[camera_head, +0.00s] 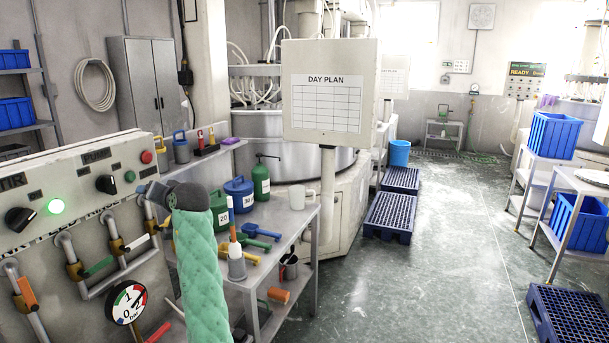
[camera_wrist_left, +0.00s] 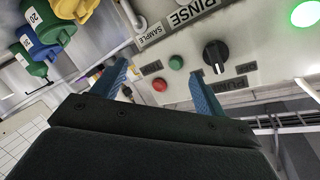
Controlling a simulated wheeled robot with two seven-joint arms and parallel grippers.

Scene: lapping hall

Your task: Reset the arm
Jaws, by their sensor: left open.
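My left arm, in a green quilted sleeve, rises from the bottom of the head view. Its dark gripper (camera_head: 152,190) is held up in front of the right end of the control panel (camera_head: 75,180). In the left wrist view the blue fingers of the left gripper (camera_wrist_left: 160,74) are spread, with nothing between them. Beyond them are the black pump knob (camera_wrist_left: 215,56), a red button (camera_wrist_left: 160,85) and a green button (camera_wrist_left: 176,62); the fingers' contact with the panel cannot be told. My right gripper is in neither view.
A lit green lamp (camera_head: 56,206), pipes with valve levers and a gauge (camera_head: 127,302) are on the panel. A grey bench (camera_head: 290,222) with cans, a white mug (camera_head: 297,197) and tools stands close right of the arm. The floor aisle (camera_head: 440,260) is clear between blue pallets (camera_head: 389,216).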

